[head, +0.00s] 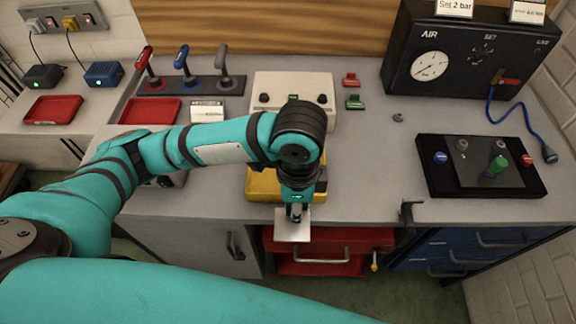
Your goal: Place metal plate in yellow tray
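The metal plate (292,231) is a thin, pale square at the front edge of the counter. My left gripper (296,214) points down with its fingertips together at the plate's upper part, and it appears shut on the plate. The plate overlaps the counter edge and the red drawer front in this view. The yellow tray (262,188) is on the counter just behind the gripper, partly hidden by my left arm. The plate appears in front of the tray, outside it. My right gripper is not in view.
A beige box (280,88) stands behind the tray. A black panel (478,178) with a green knob and a black air gauge unit (466,55) are at the right. A dark clamp-like part (408,213) sits at the front edge. The counter between tray and panel is mostly clear.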

